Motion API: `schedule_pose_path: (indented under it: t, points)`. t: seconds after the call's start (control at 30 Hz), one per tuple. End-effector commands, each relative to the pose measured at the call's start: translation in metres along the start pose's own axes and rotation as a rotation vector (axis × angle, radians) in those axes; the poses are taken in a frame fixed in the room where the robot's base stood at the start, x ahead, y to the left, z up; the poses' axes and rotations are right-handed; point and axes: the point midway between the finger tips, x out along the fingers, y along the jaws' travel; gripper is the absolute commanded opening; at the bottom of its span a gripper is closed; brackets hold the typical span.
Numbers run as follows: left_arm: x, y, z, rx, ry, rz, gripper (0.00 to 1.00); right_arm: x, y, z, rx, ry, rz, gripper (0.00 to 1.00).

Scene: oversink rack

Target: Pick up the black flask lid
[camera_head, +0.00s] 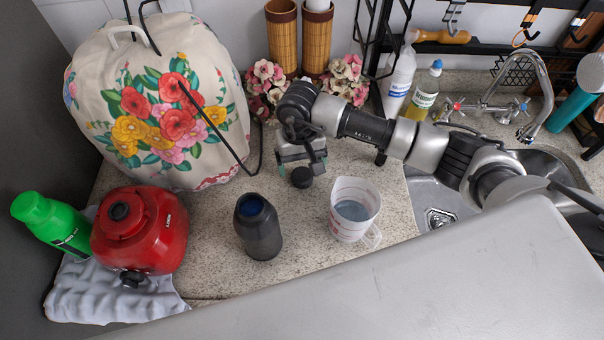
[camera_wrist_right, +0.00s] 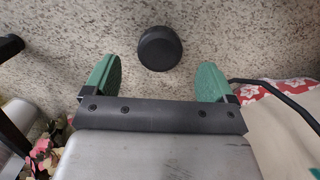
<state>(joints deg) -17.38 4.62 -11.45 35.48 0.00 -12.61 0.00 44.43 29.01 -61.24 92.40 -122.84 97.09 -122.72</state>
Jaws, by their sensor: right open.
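The black flask lid (camera_head: 301,177) is a small round dark cap on the speckled counter, left of the measuring cup. In the right wrist view the lid (camera_wrist_right: 160,48) lies past the fingertips, centred between the lines of the two green fingers. My right gripper (camera_head: 303,165) is open and empty, just behind the lid in the head view; its green-padded fingers also show in the right wrist view (camera_wrist_right: 156,75). I see a gap between fingers and lid. The dark open flask (camera_head: 259,230) stands upright to the lid's front left. My left gripper is not in view.
A measuring cup (camera_head: 351,213) stands right of the lid. A red appliance base (camera_head: 140,232) and green bottle (camera_head: 50,222) sit at the left on a grey cloth (camera_head: 120,300). A flowered cover (camera_head: 150,110), flowers (camera_head: 346,80) and the sink (camera_head: 450,200) border the counter. Bare counter surrounds the lid.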

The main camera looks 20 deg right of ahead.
Motion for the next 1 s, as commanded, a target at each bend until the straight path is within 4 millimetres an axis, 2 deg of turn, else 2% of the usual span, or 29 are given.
schedule_pose_path:
  t: [0.03,0.13,0.3,0.57,0.67,0.93,1.0]
  points:
    - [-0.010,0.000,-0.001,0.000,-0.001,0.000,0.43,0.004,0.000,0.003,0.001,-0.008,0.001,0.86]
    - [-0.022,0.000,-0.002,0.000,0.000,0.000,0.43,0.019,0.000,0.004,0.001,-0.010,0.001,0.86]
    - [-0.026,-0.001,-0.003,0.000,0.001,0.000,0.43,0.042,0.000,0.002,0.001,-0.004,-0.001,0.86]
    - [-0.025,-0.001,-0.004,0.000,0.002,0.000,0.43,0.046,0.000,0.002,0.000,-0.002,0.000,0.86]
    - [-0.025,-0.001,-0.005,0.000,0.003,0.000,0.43,0.046,0.000,0.002,0.000,-0.002,0.000,0.73]
    - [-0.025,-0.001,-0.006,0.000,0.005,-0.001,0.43,0.046,0.000,0.002,0.000,-0.002,0.001,0.32]
    - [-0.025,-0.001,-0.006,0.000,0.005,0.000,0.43,0.046,0.000,0.002,0.000,-0.002,0.001,0.32]
